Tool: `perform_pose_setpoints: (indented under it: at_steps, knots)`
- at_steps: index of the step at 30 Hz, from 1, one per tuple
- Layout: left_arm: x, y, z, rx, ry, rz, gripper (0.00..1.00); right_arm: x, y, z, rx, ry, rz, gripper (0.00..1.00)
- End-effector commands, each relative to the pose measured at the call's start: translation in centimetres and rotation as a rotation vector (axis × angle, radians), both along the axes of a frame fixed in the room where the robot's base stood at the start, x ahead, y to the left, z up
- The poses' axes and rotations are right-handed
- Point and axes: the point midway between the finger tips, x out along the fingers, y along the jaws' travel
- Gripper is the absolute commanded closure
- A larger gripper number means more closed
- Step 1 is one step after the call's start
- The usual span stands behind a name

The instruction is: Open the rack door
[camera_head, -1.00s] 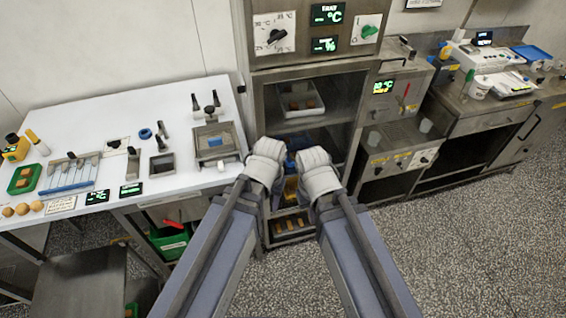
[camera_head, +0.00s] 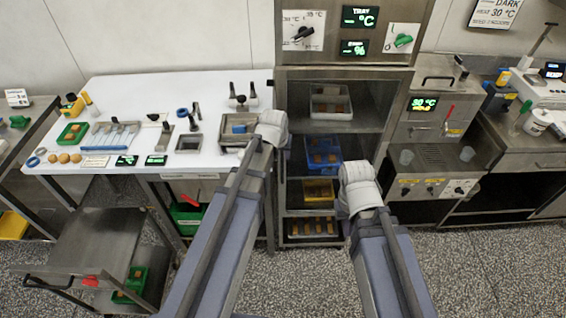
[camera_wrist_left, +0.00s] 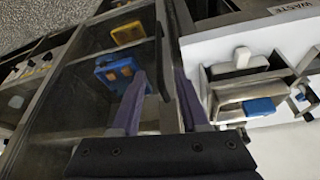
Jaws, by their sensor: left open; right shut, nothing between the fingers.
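The rack (camera_head: 399,112) is a tall steel cabinet below the control panel, its shelves visible from the front. I cannot make out a separate door panel or whether one is shut. My left gripper (camera_head: 281,128) is at the rack's left front edge; its fingertips are hidden in the head view. In the left wrist view the left gripper (camera_wrist_left: 160,100) is open, its fingers on either side of the rack's upright edge (camera_wrist_left: 165,45); contact is unclear. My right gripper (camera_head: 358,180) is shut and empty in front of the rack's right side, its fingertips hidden.
The rack holds a white tray (camera_head: 331,91), a blue tray (camera_head: 335,166) and a yellow tray (camera_head: 328,187). A white worktable (camera_head: 130,88) adjoins at left, with a low steel cart (camera_head: 98,235) before it. Steel counters stand right. Speckled floor (camera_head: 480,270) is clear at lower right.

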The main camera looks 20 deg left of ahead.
Motion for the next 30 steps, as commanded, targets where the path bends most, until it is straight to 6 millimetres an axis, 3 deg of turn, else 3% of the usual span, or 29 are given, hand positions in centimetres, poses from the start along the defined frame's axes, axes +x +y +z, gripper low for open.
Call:
perform_pose_setpoints:
  at_steps: [16,28,30]
  knots:
    - [2.5,0.2,-6.3,0.0,0.001,-0.001,0.55,0.0,0.0,-6.3,0.0,0.0,-0.001,1.0]
    - [2.8,0.2,-6.7,0.0,0.001,-0.001,0.55,0.0,0.0,-6.7,0.0,0.0,-0.001,1.0]
    - [2.8,0.2,-6.7,0.0,0.001,-0.001,0.63,0.0,0.0,-6.7,0.0,0.0,-0.001,1.0]
